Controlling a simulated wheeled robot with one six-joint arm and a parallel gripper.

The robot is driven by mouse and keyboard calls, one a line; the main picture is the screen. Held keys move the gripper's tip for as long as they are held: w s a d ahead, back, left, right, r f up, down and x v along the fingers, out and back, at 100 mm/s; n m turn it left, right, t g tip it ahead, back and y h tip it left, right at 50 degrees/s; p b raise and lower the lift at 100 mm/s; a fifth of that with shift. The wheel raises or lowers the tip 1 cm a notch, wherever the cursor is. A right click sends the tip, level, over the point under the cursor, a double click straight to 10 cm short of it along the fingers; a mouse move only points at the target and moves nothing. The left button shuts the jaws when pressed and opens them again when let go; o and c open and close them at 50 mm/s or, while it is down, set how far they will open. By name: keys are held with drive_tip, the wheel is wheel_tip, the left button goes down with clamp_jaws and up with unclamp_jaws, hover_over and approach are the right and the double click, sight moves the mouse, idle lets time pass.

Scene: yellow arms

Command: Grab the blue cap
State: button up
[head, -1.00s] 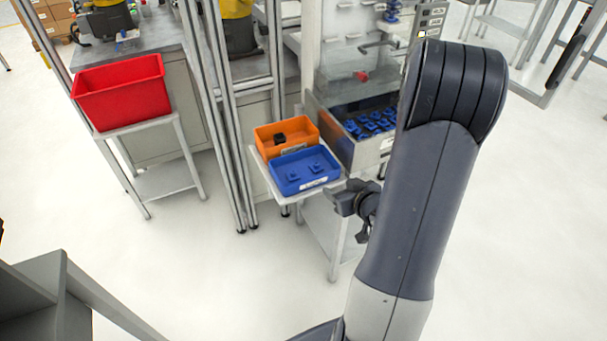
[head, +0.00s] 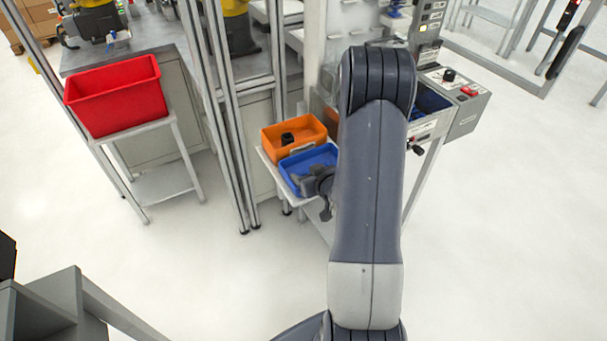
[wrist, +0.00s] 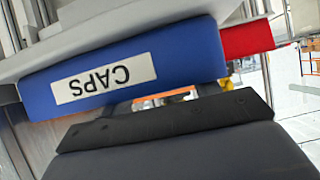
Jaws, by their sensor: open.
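The blue bin (head: 287,175) stands on a small grey stand. In the wrist view its front wall (wrist: 190,60) shows close up, with a white CAPS label (wrist: 105,77) upside down. The blue caps inside cannot be made out now; my gripper and arm cover much of the bin. My gripper (head: 318,190) is open, at the front right of the blue bin in the head view. Whether it touches the bin cannot be told. Its dark body fills the lower part of the wrist view.
An orange bin (head: 294,134) with a black part (head: 287,139) sits directly behind the blue bin. A red crate (head: 117,94) is on another stand at left. A machine with a control box (head: 462,98) stands to the right. Metal posts rise left of the bins. Floor in front is clear.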

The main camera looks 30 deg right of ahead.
drive_tip(key=shift+w+f, duration=0.3)
drive_tip(key=shift+w, duration=0.2)
drive_tip(key=shift+c, duration=0.4)
drive_tip(key=c, duration=1)
